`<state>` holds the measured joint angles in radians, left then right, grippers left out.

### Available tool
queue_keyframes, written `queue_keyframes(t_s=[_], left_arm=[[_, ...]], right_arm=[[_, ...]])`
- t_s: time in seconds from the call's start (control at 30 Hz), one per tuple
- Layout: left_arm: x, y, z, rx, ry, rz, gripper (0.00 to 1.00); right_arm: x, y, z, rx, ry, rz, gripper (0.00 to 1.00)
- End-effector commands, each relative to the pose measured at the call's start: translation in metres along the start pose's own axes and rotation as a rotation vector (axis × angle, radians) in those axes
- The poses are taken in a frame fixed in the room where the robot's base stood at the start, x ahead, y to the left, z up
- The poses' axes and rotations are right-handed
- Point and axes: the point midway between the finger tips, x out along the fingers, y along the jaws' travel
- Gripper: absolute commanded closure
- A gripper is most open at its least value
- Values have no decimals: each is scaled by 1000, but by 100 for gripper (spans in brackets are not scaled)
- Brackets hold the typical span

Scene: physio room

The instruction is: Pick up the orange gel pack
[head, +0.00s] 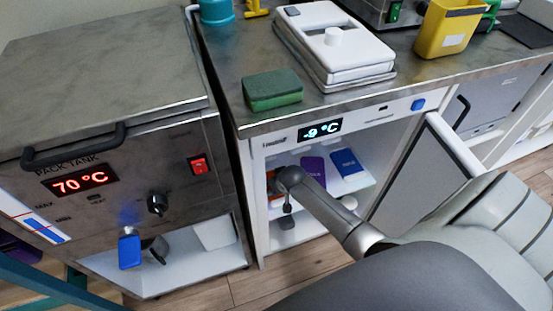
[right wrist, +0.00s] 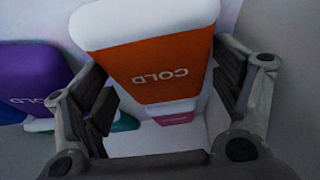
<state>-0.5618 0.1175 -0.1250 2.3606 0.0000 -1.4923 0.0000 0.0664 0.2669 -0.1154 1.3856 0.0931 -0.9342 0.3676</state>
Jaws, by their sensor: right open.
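The orange gel pack (right wrist: 165,65), with a white end and the word COLD, fills the middle of the right wrist view. In the head view only a small orange sliver (head: 271,179) shows inside the open cold cabinet, mostly hidden by my arm. My right gripper (head: 287,204) reaches into the cabinet. In the right wrist view its open fingers (right wrist: 164,95) stand on either side of the orange pack, with gaps visible. I cannot tell how deep the pack lies between them. My left gripper is not in view.
A purple pack (head: 314,168) and a blue pack (head: 346,162) lie beside the gripper on the cabinet's shelf. The cabinet door (head: 415,185) stands open at the right. A pack tank (head: 110,180) reading 70 °C is at the left. A green sponge (head: 272,90) lies on the counter above.

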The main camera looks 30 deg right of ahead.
Motion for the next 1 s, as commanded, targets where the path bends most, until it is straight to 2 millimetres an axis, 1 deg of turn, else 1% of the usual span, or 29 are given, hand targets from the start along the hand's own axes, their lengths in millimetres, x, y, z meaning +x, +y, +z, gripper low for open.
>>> queue_keyframes(t_s=[0.13, 0.37, 0.67, 0.7, 1.0], left_arm=[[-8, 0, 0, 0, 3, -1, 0], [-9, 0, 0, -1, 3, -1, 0], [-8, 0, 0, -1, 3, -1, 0], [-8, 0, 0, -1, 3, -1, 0], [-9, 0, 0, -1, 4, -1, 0]], right_arm=[[5, 0, 0, 0, 0, -1, 16], [5, 0, 0, 0, 0, -1, 16], [4, 0, 0, 1, 0, 0, 53], [4, 0, -1, 1, 2, -1, 55], [3, 0, -1, 1, 2, -1, 55]])
